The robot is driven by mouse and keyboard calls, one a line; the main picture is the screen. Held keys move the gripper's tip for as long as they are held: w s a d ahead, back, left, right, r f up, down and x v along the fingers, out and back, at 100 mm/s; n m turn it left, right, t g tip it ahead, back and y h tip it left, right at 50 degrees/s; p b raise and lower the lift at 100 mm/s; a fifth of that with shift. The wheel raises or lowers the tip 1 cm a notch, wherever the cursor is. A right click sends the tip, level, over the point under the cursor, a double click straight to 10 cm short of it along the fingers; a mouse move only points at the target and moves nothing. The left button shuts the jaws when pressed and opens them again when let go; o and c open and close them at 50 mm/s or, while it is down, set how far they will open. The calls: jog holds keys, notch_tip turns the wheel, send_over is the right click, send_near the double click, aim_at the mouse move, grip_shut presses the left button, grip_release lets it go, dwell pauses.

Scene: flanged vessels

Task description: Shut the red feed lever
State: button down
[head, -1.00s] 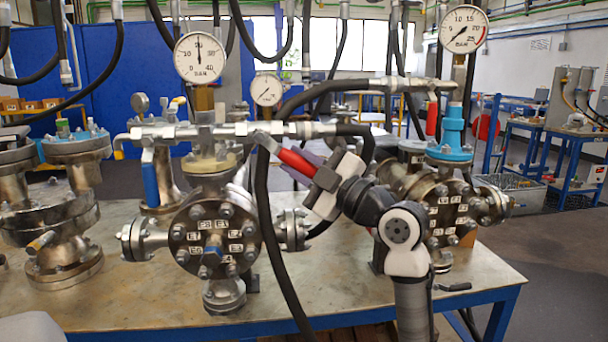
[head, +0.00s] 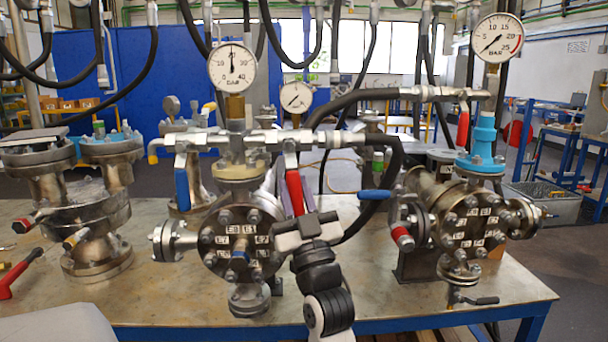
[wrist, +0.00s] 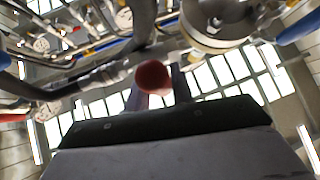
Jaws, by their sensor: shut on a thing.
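The red lever (head: 295,190) hangs nearly straight down, leaning slightly right at its lower end, from the horizontal pipe valve above the left flanged vessel (head: 235,235). My gripper (head: 302,218) is shut on its lower end, just right of the vessel's front flange. In the wrist view, the round red tip of the lever (wrist: 152,77) shows beyond the dark gripper body.
A blue lever (head: 182,188) hangs left of the held one. Another red lever (head: 463,128) hangs at the right vessel's pipe. A black hose (head: 385,185) loops right of my gripper. A blue handle (head: 375,194) sticks out nearby. Bare tabletop (head: 120,295) lies front left.

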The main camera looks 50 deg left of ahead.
jog(key=shift+s+a+m+t+h+p, duration=0.15)
jog(key=shift+s+m+t+h+p, duration=0.05)
jog(key=shift+m+t+p, duration=0.45)
jog(key=shift+s+a+m+t+h+p, duration=0.2)
jog(key=shift+m+t+p, duration=0.25)
jog(key=shift+m+t, duration=0.3)
jog(key=shift+m, duration=0.3)
jog(key=c, duration=1.2)
grip_release()
jog(key=shift+f, duration=0.15)
